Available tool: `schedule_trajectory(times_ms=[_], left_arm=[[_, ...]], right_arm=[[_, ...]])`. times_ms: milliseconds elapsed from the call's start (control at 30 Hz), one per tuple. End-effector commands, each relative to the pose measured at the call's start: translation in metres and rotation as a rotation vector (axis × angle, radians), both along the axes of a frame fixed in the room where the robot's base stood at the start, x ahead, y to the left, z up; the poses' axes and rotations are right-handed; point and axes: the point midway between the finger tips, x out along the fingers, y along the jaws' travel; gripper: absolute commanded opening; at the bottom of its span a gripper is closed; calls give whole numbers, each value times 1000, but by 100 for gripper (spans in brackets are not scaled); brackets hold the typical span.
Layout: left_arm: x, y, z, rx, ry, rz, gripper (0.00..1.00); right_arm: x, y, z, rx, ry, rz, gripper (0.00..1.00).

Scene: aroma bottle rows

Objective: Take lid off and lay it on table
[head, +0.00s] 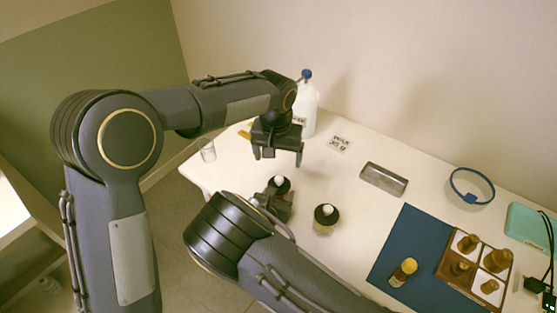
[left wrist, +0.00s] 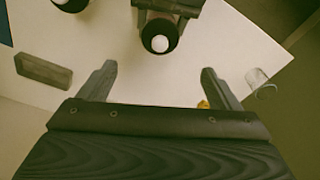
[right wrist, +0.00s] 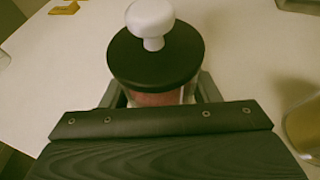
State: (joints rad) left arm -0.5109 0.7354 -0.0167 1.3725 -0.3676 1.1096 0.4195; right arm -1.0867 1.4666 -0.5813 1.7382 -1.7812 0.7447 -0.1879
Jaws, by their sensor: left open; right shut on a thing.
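A jar (right wrist: 150,99) with a black disc lid (right wrist: 155,62) and white knob (right wrist: 150,18) stands on the white table. My right gripper (right wrist: 160,92) is shut on the jar's body, below the lid. In the head view, that lid (head: 280,186) shows at my right gripper (head: 276,203), partly hidden by my right arm. The lid (left wrist: 160,37) also shows in the left wrist view, beyond my left gripper (left wrist: 158,70). My left gripper (head: 278,155) is open and empty, pointing down above and behind the jar. The lid sits on the jar.
A second black-lidded jar (head: 326,217) stands close to the right. A glass (head: 207,151) and a white bottle (head: 307,112) stand at the back. A metal tray (head: 384,179), a blue mat (head: 402,235) and an amber bottle (head: 402,273) lie further right. Table around the jars is bare.

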Motion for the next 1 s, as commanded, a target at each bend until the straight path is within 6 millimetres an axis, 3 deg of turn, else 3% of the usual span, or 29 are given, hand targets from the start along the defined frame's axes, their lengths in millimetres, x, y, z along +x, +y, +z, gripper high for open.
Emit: schedule_trajectory(times_ms=[533,700,1000], left_arm=[[11,-2,-95,2,5,0,85],[13,-3,-109,1,4,0,85],[13,-3,-112,0,2,0,85]], right_arm=[[0,0,1,1,-1,0,14],[0,0,1,1,-1,0,14],[0,0,1,1,-1,0,14]])
